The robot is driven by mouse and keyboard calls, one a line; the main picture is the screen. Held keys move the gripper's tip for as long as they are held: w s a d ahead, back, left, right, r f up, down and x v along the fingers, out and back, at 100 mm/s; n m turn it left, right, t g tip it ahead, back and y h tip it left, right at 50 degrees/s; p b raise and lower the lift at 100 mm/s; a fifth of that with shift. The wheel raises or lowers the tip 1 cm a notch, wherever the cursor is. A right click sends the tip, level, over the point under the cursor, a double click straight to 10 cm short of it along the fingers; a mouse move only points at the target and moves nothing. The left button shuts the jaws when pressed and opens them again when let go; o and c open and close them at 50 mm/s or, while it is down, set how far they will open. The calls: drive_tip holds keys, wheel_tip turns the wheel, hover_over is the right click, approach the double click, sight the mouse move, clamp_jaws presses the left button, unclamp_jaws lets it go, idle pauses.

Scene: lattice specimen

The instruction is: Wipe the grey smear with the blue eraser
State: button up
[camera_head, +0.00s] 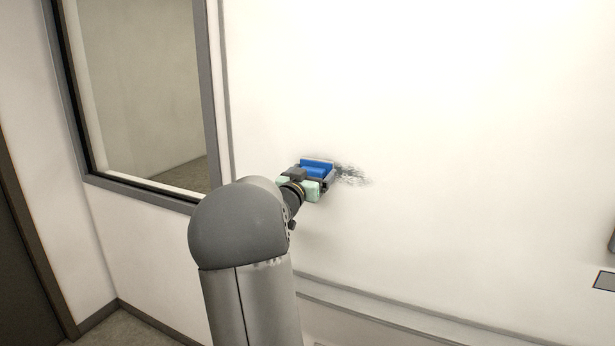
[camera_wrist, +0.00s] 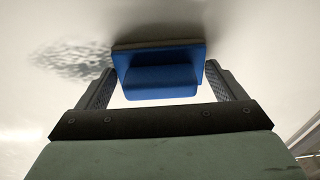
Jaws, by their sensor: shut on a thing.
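The blue eraser (camera_head: 317,169) is between the fingers of my gripper (camera_head: 316,171), up at the white board. In the wrist view the eraser (camera_wrist: 160,72) sits between the two fingertips of my gripper (camera_wrist: 160,85), with its dark pad side toward the board. It looks to be at or very near the board; whether the pad touches cannot be told for sure. The grey smear (camera_head: 352,175) is on the board just right of the eraser in the head view. In the wrist view the smear (camera_wrist: 75,60) is left of the eraser. Part of it may be hidden behind the eraser and gripper.
The white board (camera_head: 450,120) is wide and clear around the smear. A ledge (camera_head: 400,318) runs along its bottom. A grey-framed window (camera_head: 140,85) is to the left. A small dark-edged object (camera_head: 605,281) shows at the far right edge.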

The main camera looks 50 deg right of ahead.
sight(376, 176)
drive_tip(key=shift+s+d+b, duration=0.35)
drive_tip(key=shift+s+b, duration=0.6)
drive_tip(key=shift+s, duration=0.7)
drive_tip(key=shift+s+d+b, duration=0.3)
drive_tip(key=shift+s+b, duration=0.7)
drive_tip(key=shift+s, duration=0.6)
drive_tip(key=shift+s+d+b, duration=0.35)
drive_tip(key=shift+s+b, duration=0.6)
drive_tip(key=shift+s, duration=0.7)
drive_tip(key=shift+s+d+f+b, duration=0.1)
drive_tip(key=shift+s+b, duration=0.35)
drive_tip(key=shift+s, duration=0.15)
drive_tip(key=shift+s+d+f+b, duration=0.1)
drive_tip(key=shift+s+b, duration=0.35)
drive_tip(key=shift+s, duration=0.15)
drive_tip(key=shift+s+d+r+b, duration=0.1)
drive_tip(key=shift+s+d+b, duration=0.15)
drive_tip(key=shift+s+b, duration=0.65)
drive_tip(key=shift+s+d+r+b, duration=0.15)
drive_tip(key=shift+s+b, duration=0.45)
drive_tip(key=shift+s, duration=0.6)
drive_tip(key=shift+f, duration=0.1)
drive_tip(key=shift+w, duration=0.1)
